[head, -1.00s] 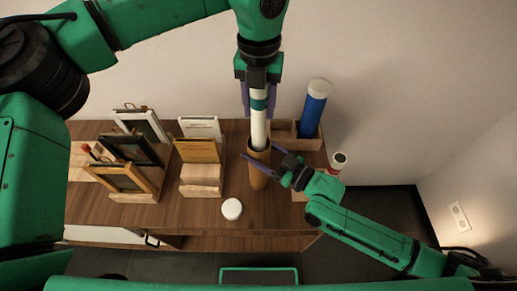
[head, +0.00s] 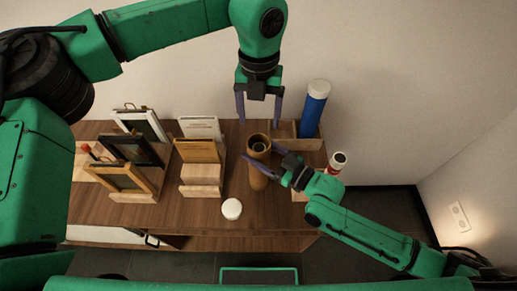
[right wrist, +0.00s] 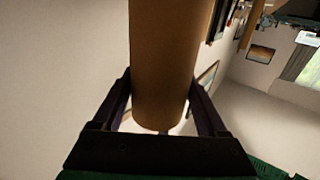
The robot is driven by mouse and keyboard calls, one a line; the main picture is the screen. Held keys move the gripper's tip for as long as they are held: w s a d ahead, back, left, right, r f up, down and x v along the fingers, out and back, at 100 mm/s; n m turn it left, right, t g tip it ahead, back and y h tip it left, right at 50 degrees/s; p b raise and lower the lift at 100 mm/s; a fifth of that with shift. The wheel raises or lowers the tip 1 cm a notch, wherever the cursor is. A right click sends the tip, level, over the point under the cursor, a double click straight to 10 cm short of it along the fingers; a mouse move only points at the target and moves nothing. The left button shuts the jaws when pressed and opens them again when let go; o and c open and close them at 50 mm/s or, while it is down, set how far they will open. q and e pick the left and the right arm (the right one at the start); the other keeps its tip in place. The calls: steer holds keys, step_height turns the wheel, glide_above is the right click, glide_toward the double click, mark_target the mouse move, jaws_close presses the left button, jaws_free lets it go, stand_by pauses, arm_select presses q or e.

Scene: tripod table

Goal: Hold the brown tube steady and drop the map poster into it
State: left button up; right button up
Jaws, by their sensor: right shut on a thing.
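The brown tube (head: 259,181) stands upright on the wooden table, its open mouth facing up. My right gripper (head: 262,168) is shut on the tube from the right side; in the right wrist view the tube (right wrist: 168,60) fills the space between the two fingers. My left gripper (head: 259,115) is open and empty, above and behind the tube mouth, its fingers pointing down and spread apart.
A white round cap (head: 232,209) lies left of the tube near the front. A blue tube with a white lid (head: 314,112) stands in a wooden holder (head: 285,132) behind right. Picture frames (head: 128,180) and card stands (head: 200,178) fill the left. A red-and-white tube (head: 338,162) stands right.

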arm_select(q)
step_height(320, 180, up, 12)
stand_by(0.3)
arm_select(e)
steer(key=o, duration=1.3)
steer(key=shift+o, duration=0.2)
steer(key=v, duration=1.2)
